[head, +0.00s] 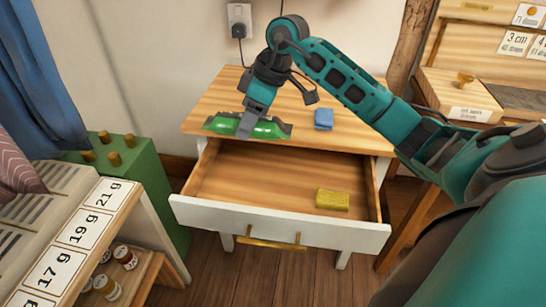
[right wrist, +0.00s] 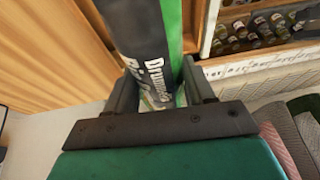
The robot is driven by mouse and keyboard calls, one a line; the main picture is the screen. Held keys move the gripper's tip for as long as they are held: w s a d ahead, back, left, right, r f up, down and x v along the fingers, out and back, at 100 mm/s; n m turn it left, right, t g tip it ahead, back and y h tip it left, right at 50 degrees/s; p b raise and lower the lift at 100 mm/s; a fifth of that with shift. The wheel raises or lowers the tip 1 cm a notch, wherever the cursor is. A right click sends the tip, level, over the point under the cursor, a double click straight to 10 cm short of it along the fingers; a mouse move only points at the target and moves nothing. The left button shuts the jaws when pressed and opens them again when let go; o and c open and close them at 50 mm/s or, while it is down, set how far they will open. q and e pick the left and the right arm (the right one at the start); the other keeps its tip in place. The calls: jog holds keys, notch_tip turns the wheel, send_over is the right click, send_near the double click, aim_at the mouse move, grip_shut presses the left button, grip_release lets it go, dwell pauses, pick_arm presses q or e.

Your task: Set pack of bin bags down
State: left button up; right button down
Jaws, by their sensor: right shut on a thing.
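The pack of bin bags (head: 272,130) is a green and dark roll. My right gripper (head: 247,121) is shut on it, over the front left part of the wooden tabletop (head: 222,100) in the head view. The right wrist view shows the dark and green roll (right wrist: 142,35) with white lettering between the two fingers (right wrist: 163,88). I cannot tell whether the pack touches the tabletop. My left gripper is in neither view.
Below the tabletop a white-fronted drawer (head: 215,213) is pulled open, with a yellow block (head: 332,200) inside at right. A blue block (head: 323,119) lies on the tabletop. A green cabinet (head: 150,170) and labelled shelf (head: 85,235) stand at left.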

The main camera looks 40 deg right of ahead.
notch_tip(320, 180, down, 19)
jog(key=b, duration=0.4)
jog(key=shift+f+b, duration=0.1)
jog(key=shift+b, duration=0.25)
jog(key=shift+c, duration=2)
grip_release()
jog(key=shift+f, duration=0.1)
jog(key=p+v, duration=0.3)
jog(key=v, duration=0.9)
jog(key=shift+w, duration=0.1)
